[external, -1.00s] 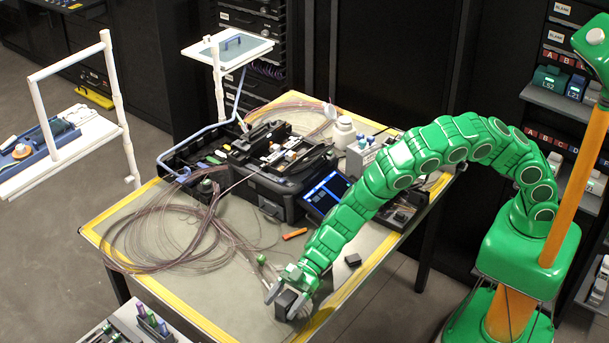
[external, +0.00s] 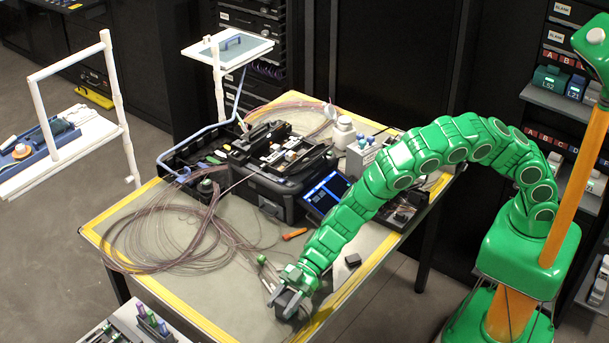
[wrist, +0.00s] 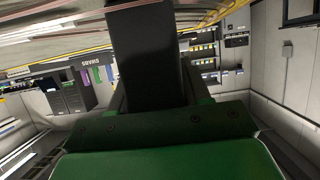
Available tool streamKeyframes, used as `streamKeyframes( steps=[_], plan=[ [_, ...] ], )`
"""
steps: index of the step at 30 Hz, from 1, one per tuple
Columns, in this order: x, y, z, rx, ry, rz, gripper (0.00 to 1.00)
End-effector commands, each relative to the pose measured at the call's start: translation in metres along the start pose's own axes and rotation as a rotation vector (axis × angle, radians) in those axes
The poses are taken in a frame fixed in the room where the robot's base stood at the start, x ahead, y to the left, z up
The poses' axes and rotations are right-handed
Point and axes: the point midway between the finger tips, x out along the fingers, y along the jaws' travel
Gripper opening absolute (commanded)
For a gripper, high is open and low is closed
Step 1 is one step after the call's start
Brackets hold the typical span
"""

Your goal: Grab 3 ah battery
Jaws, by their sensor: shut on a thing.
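A dark block (external: 287,305), which looks like a battery, is at the front edge of the table, between the fingers of my gripper (external: 285,297). My gripper is shut on it. In the wrist view the dark battery (wrist: 143,55) fills the middle, close to the camera, with my green gripper body below it. No label or rating can be read on it. A smaller black block (external: 353,260) lies on the table to the right of my gripper. I cannot tell whether the held battery is touching the table.
An orange-handled tool (external: 294,234) and a coil of clear tubing or fibre (external: 160,240) lie on the table (external: 180,295). The black splicer case (external: 265,190) and a blue screen (external: 326,193) stand behind. A tray with coloured pieces (external: 125,332) is at the lower left.

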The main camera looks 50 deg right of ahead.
Motion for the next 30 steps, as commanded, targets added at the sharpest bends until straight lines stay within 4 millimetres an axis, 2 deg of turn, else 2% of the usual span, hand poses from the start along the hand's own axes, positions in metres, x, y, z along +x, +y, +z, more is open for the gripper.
streamKeyframes(
  steps=[5, 10, 30],
  plan=[
    [-0.004, 0.001, -0.011, -0.002, 0.002, 0.000, 0.05],
    [-0.014, 0.000, -0.033, -0.004, 0.003, 0.002, 0.05],
    [-0.083, -0.036, -0.070, -0.002, 0.001, -0.001, 0.05]
  ],
)
